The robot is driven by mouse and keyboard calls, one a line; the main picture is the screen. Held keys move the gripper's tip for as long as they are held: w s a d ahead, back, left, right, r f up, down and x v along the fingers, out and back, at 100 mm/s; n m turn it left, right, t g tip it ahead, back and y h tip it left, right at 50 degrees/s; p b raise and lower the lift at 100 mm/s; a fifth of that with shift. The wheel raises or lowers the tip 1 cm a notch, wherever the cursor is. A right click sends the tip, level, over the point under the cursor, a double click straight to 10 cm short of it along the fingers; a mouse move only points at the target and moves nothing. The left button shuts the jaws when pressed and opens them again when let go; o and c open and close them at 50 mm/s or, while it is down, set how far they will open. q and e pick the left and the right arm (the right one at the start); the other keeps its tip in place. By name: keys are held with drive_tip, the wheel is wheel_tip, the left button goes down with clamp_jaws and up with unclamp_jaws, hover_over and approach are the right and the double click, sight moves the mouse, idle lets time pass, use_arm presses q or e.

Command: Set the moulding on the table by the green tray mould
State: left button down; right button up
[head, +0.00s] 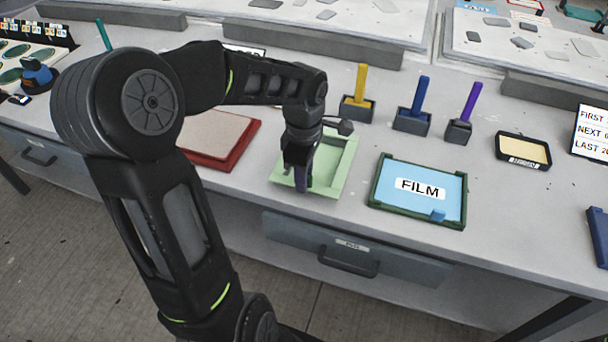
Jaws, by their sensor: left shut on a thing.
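The green tray mould (341,170) is a pale green, shallow, square tray near the front edge of the table, left of centre. My left gripper (302,186) reaches down over its near left part, with dark purplish fingertips at the near rim. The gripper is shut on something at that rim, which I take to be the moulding. The fingers and wrist hide the grip, and I cannot tell the moulding apart from the pale green mould or whether it is lifted. My right gripper is not in view.
A dark green tray labelled FILM (418,190) lies to the right, a red-framed board (222,138) to the left. Behind stand yellow (361,82), blue (421,92) and purple (469,102) handles in dark blocks. A narrow bare strip separates the mould from the FILM tray.

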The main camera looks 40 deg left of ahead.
use_arm(q)
drive_tip(key=c, duration=1.2)
unclamp_jaws()
wheel_tip(320, 180, up, 12)
